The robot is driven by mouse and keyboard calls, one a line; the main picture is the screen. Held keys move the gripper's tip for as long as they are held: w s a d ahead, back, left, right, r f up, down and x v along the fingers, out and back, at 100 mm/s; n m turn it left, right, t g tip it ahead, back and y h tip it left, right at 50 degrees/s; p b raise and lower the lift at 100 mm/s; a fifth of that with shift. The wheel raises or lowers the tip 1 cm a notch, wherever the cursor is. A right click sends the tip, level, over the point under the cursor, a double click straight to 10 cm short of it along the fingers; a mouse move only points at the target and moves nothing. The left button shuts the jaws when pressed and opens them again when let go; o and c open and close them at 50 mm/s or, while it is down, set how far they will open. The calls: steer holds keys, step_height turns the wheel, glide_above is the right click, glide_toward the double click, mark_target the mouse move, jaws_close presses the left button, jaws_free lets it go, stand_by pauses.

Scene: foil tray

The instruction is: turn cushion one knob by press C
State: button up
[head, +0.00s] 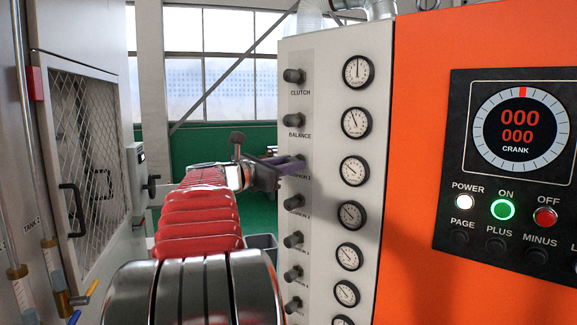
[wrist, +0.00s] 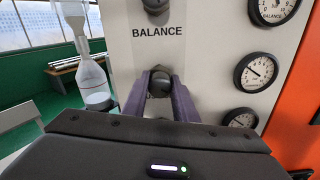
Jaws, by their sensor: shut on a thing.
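The cushion one knob (wrist: 161,80) is a small dark knob on the pale front panel of the press, just below the BALANCE label. My gripper (wrist: 160,90) has its two purple fingers on either side of this knob and is shut on it. The label beneath is partly hidden. The cushion one gauge (head: 354,170) is a round white dial to the right of the knob.
The clutch knob (head: 293,76) and balance knob (head: 294,119) sit above; the cushion two knob (head: 294,202) and more knobs sit below. An orange panel with a crank display (head: 518,133) stands right. A mesh-doored cabinet (head: 88,150) stands left.

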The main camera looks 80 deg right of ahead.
steer(key=shift+s, duration=0.15)
steer(key=o, duration=1)
steer(key=shift+o, duration=0.2)
steer(key=v, duration=1.4)
steer(key=shift+d, duration=0.1)
stand_by(1.3)
